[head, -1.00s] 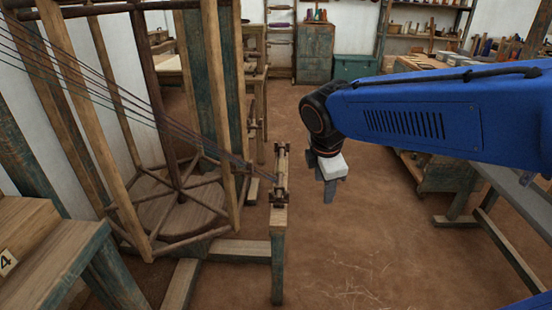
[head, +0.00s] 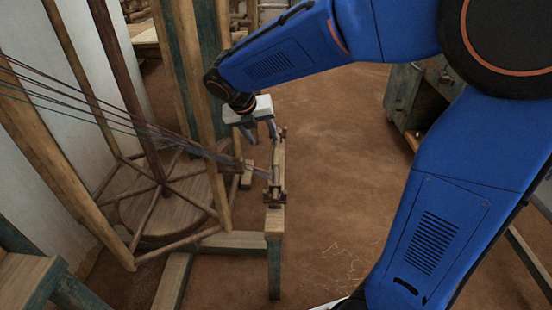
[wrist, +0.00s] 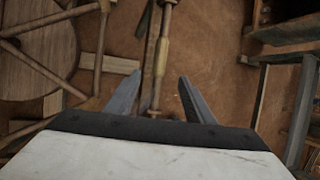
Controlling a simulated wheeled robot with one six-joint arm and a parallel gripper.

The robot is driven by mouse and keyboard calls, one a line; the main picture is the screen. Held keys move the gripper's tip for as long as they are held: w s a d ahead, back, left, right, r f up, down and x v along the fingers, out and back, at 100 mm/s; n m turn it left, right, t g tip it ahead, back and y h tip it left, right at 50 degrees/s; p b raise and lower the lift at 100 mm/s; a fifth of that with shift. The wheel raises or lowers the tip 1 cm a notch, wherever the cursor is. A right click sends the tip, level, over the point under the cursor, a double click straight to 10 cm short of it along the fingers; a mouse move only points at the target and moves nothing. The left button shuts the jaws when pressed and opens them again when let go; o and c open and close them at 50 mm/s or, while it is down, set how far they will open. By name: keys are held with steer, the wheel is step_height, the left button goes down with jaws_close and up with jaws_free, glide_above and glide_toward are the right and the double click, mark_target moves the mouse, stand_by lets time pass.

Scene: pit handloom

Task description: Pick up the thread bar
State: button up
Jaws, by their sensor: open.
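The thread bar appears to be the slim, pale bar (head: 276,165) lying in dark brackets on top of a wooden stand (head: 274,223) in the head view. Dark threads (head: 150,128) run to it from the upper left. My gripper (head: 262,133) is above the far end of the stand, with its fingers open and pointing down. In the wrist view, a brownish bar (wrist: 161,55) shows between the two open fingers (wrist: 160,77), and nothing is gripped. The exact height gap between fingers and bar cannot be told.
A tall wooden reel frame (head: 205,65) with a round base (head: 165,215) stands close on the left. Wooden floor beams (head: 230,241) lie beside the stand. A cabinet (head: 402,90) is at the back right. Brown floor (head: 340,180) to the right of the stand is clear.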

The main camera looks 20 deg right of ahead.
mark_target(275, 158)
steer(key=x, duration=1.5)
steer(key=shift+f, duration=0.15)
jaws_close()
